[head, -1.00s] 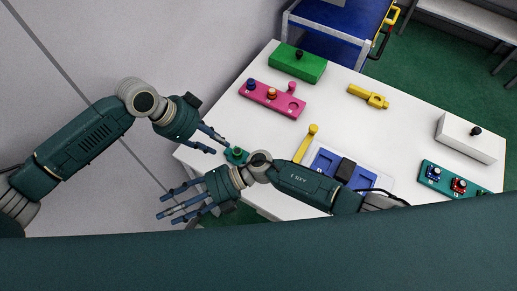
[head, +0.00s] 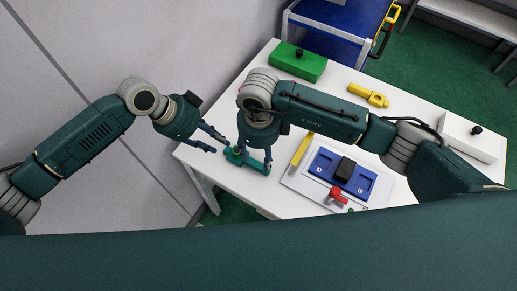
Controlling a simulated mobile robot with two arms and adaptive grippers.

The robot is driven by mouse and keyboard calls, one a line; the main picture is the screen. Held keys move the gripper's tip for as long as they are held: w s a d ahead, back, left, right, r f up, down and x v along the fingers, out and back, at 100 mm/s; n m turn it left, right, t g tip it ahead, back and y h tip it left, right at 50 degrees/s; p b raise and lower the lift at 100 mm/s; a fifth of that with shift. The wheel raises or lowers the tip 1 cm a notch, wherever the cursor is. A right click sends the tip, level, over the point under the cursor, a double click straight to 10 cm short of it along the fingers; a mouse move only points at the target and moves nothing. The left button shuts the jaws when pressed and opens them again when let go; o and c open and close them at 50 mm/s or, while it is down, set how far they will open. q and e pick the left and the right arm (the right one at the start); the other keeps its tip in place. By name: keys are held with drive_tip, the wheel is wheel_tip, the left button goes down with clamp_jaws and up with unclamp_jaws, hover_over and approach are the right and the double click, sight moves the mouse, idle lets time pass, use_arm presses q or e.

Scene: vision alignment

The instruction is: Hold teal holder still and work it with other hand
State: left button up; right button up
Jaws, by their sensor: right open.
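The teal holder (head: 254,165) lies at the left corner of the white table, with a raised round part near its left end. My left gripper (head: 220,146) is just left of the holder, its fingers apart and no object visible between them. My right gripper (head: 256,158) points down over the holder, with its fingers spread open around or above it. The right hand hides part of the holder, and I cannot tell whether its fingers touch it.
A blue tray (head: 325,168) with a black block (head: 344,169) lies on a white board, beside a yellow bar (head: 301,150) and a red piece (head: 338,196). A green box (head: 297,62), yellow part (head: 368,95) and white box (head: 468,138) stand on the white table (head: 226,118).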

sight(259, 167)
wheel_tip(259, 167, down, 8)
drive_tip(key=shift+a, duration=0.1)
idle(0.4)
